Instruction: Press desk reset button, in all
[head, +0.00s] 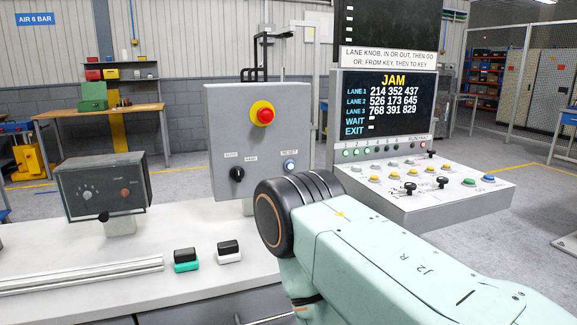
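The sloped control desk (400,212) stands at the right with rows of small yellow, white and grey buttons and black knobs. A blue button (489,178) is at its right end, beside a green button (469,182). Another lit blue button (290,165) is on the grey upright box (222,118), under a small label that seems to read RESET. My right arm comes in from the lower right and covers the desk's near left part. Neither gripper is visible in the head view.
The screen (381,108) above the desk reads JAM with three lane number rows. The grey box also carries a red emergency button (263,114) and a black selector knob (237,174). Green (186,266) and white (229,257) based black blocks sit on the white bench (120,222).

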